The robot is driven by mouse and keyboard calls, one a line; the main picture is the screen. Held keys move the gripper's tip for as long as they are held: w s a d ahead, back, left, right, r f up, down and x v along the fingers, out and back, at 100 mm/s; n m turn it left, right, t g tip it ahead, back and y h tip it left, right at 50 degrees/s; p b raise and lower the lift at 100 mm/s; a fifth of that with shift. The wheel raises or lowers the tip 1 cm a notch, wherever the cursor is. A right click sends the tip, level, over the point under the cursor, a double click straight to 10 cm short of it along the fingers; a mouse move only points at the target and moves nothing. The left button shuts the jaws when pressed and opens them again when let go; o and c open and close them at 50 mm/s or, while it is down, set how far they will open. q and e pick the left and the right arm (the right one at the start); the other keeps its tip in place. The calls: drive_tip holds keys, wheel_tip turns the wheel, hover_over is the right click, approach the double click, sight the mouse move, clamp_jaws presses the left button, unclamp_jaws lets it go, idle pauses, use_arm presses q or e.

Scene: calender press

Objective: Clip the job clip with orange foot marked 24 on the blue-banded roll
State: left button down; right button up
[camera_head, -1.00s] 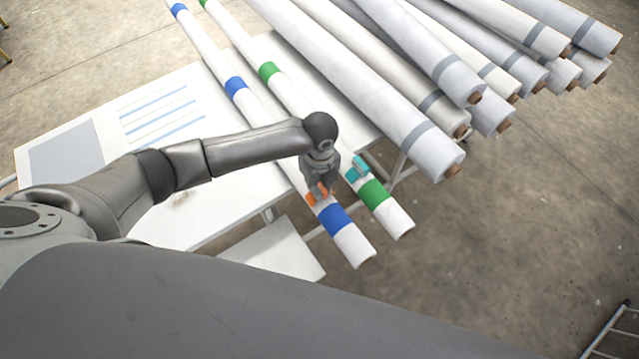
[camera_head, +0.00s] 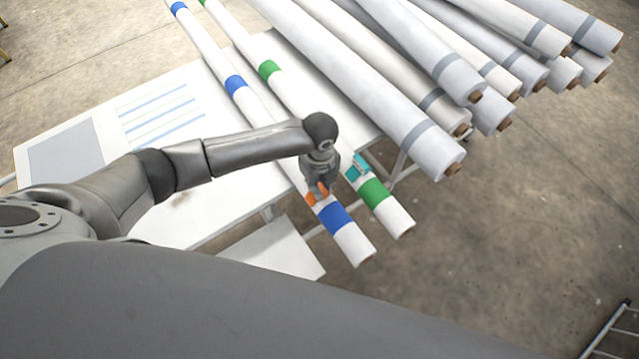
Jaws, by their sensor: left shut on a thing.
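The blue-banded roll (camera_head: 347,238) is a white roll with blue bands, lying across the white table with its near end past the table's edge. My left gripper (camera_head: 318,193) points down at this roll, just behind its nearest blue band. It is shut on the orange-footed job clip (camera_head: 311,199), whose orange parts show at the fingertips, at or on the roll's surface. The number on the clip is too small to read, and I cannot tell whether the clip grips the roll. My right gripper is not in view.
A green-banded roll (camera_head: 397,219) lies close alongside on the right, with a teal clip (camera_head: 357,167) on it behind the green band. Several larger white rolls (camera_head: 436,143) are stacked to the right. The white table (camera_head: 188,210) has bare room at left.

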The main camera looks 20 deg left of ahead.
use_arm(q)
drive_tip(key=c, duration=1.3)
unclamp_jaws()
drive_tip(key=o, duration=0.4)
drive_tip(key=shift+o, duration=0.2)
drive_tip(key=shift+r, duration=0.15)
drive_tip(key=shift+r+p, duration=3.4)
drive_tip(key=shift+p, duration=0.3)
drive_tip(key=shift+f, duration=0.1)
